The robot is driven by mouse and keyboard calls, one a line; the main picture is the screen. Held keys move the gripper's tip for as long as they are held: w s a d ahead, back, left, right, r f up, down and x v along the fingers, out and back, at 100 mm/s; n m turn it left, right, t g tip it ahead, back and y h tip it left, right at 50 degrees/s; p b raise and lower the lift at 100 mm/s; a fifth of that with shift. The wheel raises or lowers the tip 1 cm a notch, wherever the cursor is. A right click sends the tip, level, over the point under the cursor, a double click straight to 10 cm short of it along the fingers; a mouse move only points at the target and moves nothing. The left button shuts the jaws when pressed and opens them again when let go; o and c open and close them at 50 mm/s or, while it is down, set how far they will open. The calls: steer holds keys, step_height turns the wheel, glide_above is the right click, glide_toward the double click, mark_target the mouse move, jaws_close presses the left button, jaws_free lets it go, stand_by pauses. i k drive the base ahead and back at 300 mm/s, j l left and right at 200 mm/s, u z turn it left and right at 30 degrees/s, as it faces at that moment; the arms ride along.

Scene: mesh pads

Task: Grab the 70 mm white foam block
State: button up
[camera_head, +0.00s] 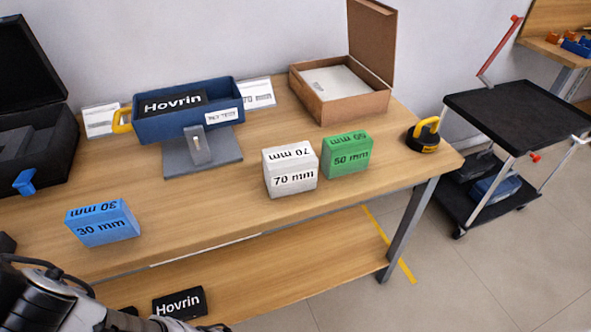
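A blue 30 mm block (102,223) stands apart at the left front of the bench. Part of my arm shows at the lower left corner. My gripper is not in view.
Behind the blocks are a blue bin (187,115) on a grey stand (203,155) and an open cardboard box (345,100). A yellow and black tape measure (423,138) lies near the right edge. The bench in front of the white block is clear. A black cart (515,115) stands at right.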

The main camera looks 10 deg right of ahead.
mark_target(292, 169)
steer(key=i+z, duration=0.2)
steer(key=z, duration=0.15)
steer(key=i+z, duration=0.15)
steer(key=z, duration=0.2)
